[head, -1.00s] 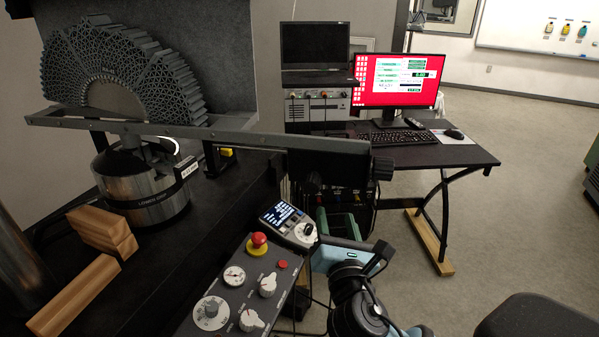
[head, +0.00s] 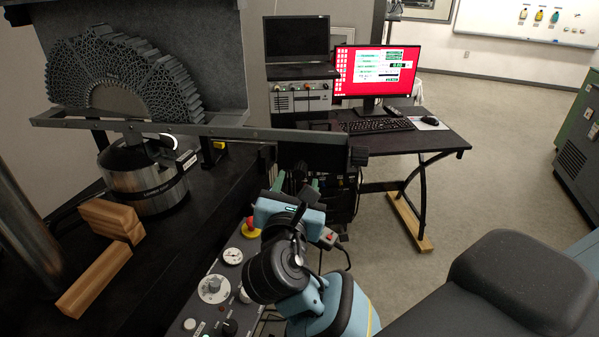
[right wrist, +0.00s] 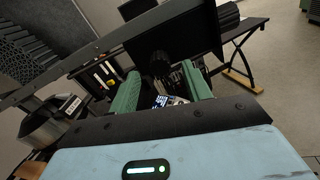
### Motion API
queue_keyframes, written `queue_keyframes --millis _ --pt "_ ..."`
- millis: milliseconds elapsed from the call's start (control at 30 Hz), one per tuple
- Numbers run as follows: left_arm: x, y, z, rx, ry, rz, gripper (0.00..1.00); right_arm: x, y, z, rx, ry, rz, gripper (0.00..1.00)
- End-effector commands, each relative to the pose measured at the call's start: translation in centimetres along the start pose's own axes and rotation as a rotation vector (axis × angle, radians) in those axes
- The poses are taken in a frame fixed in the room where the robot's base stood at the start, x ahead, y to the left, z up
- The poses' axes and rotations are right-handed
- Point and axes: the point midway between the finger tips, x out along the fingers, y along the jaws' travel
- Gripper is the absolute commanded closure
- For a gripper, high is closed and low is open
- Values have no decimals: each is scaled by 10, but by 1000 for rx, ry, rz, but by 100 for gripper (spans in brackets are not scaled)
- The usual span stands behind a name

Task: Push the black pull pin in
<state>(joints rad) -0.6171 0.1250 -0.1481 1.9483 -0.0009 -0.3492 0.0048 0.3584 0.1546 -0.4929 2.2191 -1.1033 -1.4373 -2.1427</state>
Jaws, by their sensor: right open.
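Another dark knob (right wrist: 160,63) is under the black panel (right wrist: 180,35), between my green fingertips in that view. I cannot tell for certain which one is the pull pin, or how far in it sits. My right gripper (head: 297,184) has its green fingers apart, just below the black panel; it also shows in the right wrist view (right wrist: 160,72). My left gripper is not in view.
A control box (head: 215,289) with dials and a red stop button (head: 250,228) lies under my right arm. A metal cylinder (head: 150,190) and wooden blocks (head: 95,278) stand left. A desk (head: 440,143) with a red-screened monitor (head: 376,72) is behind.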

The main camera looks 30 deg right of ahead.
Motion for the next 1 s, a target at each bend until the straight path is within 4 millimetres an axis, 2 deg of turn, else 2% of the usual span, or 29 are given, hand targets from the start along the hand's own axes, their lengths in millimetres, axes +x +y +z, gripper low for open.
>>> queue_keyframes --millis 100,300,667,767,1000 --pt "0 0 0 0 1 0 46 19 0 1 0 -2 -2 51" --pt "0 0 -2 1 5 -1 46 40 0 0 -1 -1 -1 51" --pt "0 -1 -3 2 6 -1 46 46 0 0 2 0 0 51" --pt "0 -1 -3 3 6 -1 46 46 0 0 1 0 0 62" --pt "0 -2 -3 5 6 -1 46 46 0 0 1 0 0 93"
